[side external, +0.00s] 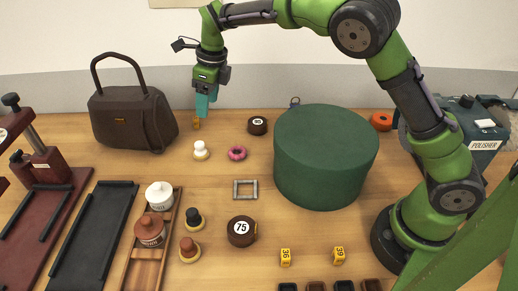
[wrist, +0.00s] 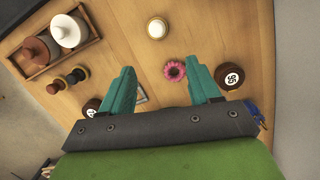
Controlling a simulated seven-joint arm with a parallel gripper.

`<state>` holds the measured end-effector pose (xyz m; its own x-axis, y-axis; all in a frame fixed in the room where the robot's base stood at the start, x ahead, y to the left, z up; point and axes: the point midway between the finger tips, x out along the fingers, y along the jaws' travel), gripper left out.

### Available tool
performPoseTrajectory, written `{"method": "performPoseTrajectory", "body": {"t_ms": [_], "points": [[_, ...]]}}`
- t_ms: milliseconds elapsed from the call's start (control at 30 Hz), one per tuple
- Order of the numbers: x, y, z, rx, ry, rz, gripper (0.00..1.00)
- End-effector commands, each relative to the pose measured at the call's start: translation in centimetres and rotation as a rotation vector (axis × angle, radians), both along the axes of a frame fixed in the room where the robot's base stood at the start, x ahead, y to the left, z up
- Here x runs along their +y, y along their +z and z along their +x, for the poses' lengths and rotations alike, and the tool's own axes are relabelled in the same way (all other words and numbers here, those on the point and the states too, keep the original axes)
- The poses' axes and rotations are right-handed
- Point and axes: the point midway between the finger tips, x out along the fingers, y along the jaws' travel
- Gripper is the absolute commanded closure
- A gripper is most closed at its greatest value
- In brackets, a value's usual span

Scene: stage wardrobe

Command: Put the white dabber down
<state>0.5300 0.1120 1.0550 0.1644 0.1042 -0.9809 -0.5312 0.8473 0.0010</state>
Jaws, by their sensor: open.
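The white dabber (side external: 200,150), with a white knob on a pale tan base, stands upright on the wooden table, left of the pink ring (side external: 237,153). In the wrist view the white dabber (wrist: 157,27) shows from above, beyond my fingertips and clear of them. My gripper (side external: 202,106) hangs above the back of the table, higher than the dabber and apart from it. In the wrist view its two teal fingers (wrist: 160,68) are spread wide with nothing held between them.
A brown handbag (side external: 133,117) stands left of my gripper. A large green round box (side external: 325,155) stands to the right. A tape measure (side external: 257,126), a grey frame (side external: 245,189), a black dabber (side external: 194,219) and a wooden tray (side external: 172,205) with jars surround some bare table.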

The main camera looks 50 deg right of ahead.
Motion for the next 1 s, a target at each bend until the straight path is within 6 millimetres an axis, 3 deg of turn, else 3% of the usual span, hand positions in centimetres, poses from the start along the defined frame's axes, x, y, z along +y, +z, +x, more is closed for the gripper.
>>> {"method": "performPoseTrajectory", "body": {"t_ms": [33,200,400,533,700,833,1000], "points": [[-1.3,2.0,-1.2,-0.035,0.083,0.017,0.38],[-4.5,7.1,-6.8,-0.192,0.503,0.005,0.38],[-6.5,10.6,-15.1,-0.411,1.041,-0.15,0.38],[-7.2,11.1,-20.7,-0.525,1.391,-0.336,0.38],[-7.6,9.8,-26.3,-0.582,1.776,-0.612,0.38],[-7.8,8.6,-28.6,-0.571,1.956,-0.758,0.38],[-8.0,7.9,-29.5,-0.556,2.042,-0.828,0.38]]}}
